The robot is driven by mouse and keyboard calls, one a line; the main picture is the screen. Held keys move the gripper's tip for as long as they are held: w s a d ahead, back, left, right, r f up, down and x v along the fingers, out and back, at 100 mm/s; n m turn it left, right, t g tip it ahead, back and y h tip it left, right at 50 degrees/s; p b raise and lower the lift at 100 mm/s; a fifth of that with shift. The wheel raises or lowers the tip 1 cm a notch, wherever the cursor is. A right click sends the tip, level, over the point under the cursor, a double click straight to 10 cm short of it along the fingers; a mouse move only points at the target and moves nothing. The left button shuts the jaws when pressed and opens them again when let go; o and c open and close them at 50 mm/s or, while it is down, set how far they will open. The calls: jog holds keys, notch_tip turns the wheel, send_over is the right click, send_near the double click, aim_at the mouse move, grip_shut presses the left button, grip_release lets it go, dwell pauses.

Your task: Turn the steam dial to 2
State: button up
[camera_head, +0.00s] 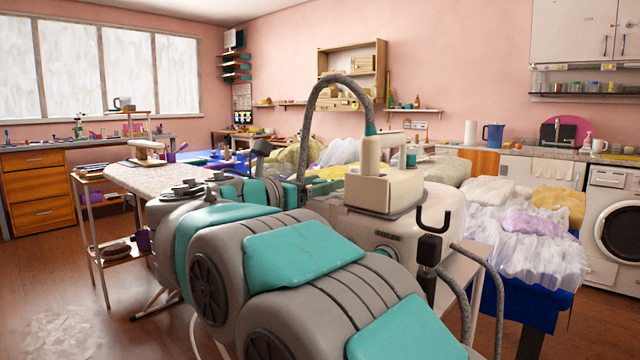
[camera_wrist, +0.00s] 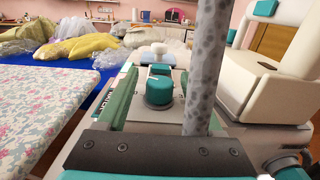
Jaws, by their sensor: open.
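In the wrist view, a teal round knob (camera_wrist: 159,92), which looks like the steam dial, stands on a grey panel. A smaller teal knob (camera_wrist: 160,70) is just behind it. No numbers or pointer can be read, so I cannot tell the setting. My gripper (camera_wrist: 156,78) is open, with one green finger to the left of the knobs and the other to the right, partly behind a grey hose. I see no contact with the knob. In the head view my own arm hides the dial.
The grey hose (camera_wrist: 205,70) rises close in front of the right finger. A cream steam unit (camera_head: 385,190) stands to the right. A flowered ironing board (camera_wrist: 40,105) lies on the left.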

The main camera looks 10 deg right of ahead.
grip_shut()
dwell(0.5)
